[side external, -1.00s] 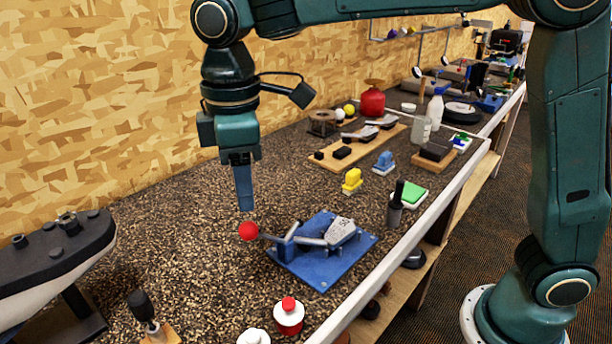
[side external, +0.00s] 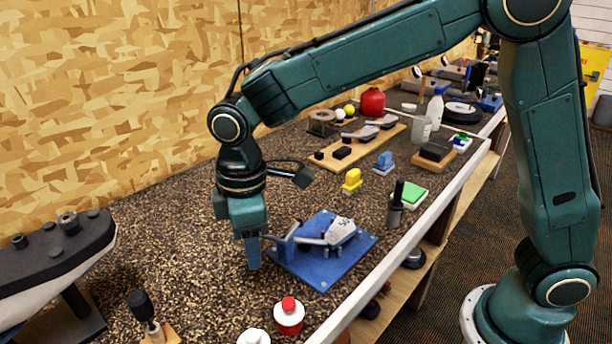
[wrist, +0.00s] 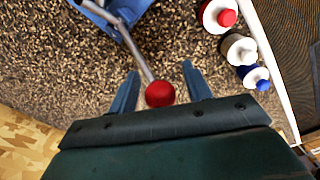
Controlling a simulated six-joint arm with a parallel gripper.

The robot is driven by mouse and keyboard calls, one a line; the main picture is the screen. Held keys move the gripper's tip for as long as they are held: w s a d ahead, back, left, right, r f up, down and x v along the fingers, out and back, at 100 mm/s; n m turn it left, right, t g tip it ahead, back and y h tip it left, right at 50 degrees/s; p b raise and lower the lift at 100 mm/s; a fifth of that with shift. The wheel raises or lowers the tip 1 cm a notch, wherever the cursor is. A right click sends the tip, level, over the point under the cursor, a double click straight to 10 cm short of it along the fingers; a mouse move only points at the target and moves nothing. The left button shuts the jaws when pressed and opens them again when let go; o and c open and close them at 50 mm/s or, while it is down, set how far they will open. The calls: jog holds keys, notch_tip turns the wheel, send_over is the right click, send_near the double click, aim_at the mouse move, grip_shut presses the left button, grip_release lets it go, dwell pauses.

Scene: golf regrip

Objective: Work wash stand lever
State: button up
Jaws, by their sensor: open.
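The wash stand is a blue plate (side external: 325,268) with a grey clamp and lever arm (side external: 312,240) on the bench top. In the wrist view the lever rod (wrist: 136,48) runs from the blue stand (wrist: 97,10) down to a red ball knob (wrist: 160,94). My gripper (side external: 254,266) is low beside the left edge of the stand, pointing down, and it hides the red knob in the side view. In the wrist view my gripper (wrist: 160,88) is open, with one finger on each side of the knob and gaps between.
A red-capped bottle (side external: 289,317) and a white-capped bottle (side external: 253,337) stand in front. A dark-topped white boat-like object (side external: 50,255) is at left. A dark-handled tool (side external: 396,205) stands near the edge.

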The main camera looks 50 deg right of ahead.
jog(key=shift+c, duration=0.4)
grip_shut()
jog(key=shift+a+f, duration=0.15)
jog(key=shift+a+f+h, duration=0.3)
jog(key=shift+f+h, duration=0.15)
jog(key=shift+h, duration=0.25)
jog(key=shift+a+f+h, duration=0.25)
jog(key=shift+f+h, duration=0.15)
jog(key=shift+h, duration=0.3)
jog(key=shift+a+f, duration=0.2)
jog(key=shift+f, duration=0.55)
jog(key=shift+a+f, duration=0.15)
jog(key=shift+f, duration=0.6)
jog(key=shift+x, duration=0.95)
